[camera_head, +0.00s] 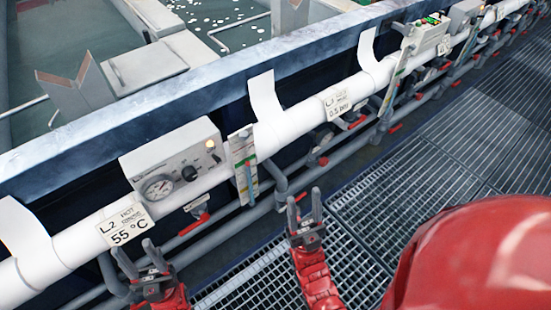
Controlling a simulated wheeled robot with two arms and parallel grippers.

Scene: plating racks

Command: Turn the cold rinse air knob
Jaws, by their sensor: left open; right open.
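A light control box (178,160) on the white pipe carries a round gauge (157,188) and a dark knob (189,173). A tag beside it reads "L.2" and "55 °C". Further right a tag (338,101) reads "L.3", with small, partly unclear text below. Red-handled valves hang under the pipe, one (357,122) near the L.3 tag. I cannot tell which control is the cold rinse air knob. My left gripper (135,248) is open and empty below the L.2 tag.
Grey pipes run along the tank wall under the white pipe (295,115). A striped tag (243,160) hangs beside the control box. A green-lit box (432,30) sits further along.

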